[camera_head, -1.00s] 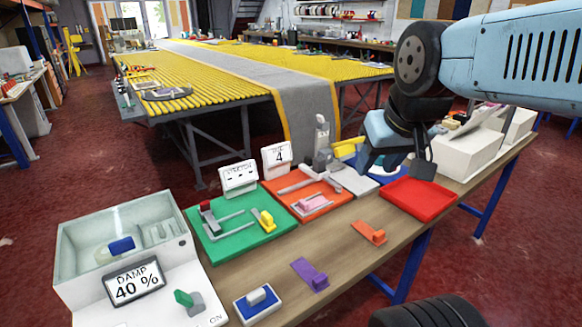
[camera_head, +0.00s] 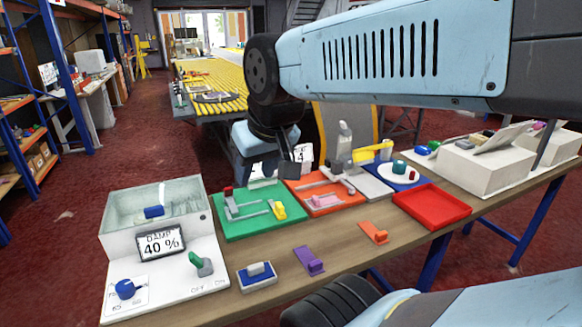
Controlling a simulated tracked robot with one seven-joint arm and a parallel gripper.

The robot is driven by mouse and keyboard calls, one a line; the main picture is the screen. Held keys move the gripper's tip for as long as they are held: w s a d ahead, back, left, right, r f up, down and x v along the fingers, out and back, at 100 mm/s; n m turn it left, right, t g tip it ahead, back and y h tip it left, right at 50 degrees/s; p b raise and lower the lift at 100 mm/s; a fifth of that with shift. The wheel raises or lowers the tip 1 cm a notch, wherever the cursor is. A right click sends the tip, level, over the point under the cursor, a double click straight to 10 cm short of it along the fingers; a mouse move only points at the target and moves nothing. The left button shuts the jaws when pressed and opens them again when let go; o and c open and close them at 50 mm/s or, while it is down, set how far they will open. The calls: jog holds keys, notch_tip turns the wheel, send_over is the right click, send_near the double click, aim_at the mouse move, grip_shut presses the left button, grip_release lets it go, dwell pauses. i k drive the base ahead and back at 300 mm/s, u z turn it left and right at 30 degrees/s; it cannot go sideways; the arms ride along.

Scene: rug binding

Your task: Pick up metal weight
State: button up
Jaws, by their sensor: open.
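No thing in view is clearly a metal weight. Grey metal-looking pieces include an upright grey device (camera_head: 345,141) with a yellow lever, behind the orange board. My gripper (camera_head: 264,172) is open and empty, pointing down above the back of the green board (camera_head: 240,231). It hides part of what stands there, including most of a white sign. The orange board (camera_head: 325,205) holds a pink piece (camera_head: 325,201) and grey bars.
On the wooden bench (camera_head: 260,304) stand a damp box (camera_head: 160,248), a blue-and-white block (camera_head: 256,273), a purple piece (camera_head: 309,261), an orange piece (camera_head: 374,232), a red tray (camera_head: 432,205) and white boxes (camera_head: 485,160). Bare wood shows along the front.

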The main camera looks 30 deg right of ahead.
aim_at(336, 169)
jog(key=u, duration=0.9)
jog(key=k, duration=1.35)
jog(key=z, duration=0.6)
jog(key=i, duration=1.5)
jog(key=z, duration=0.05)
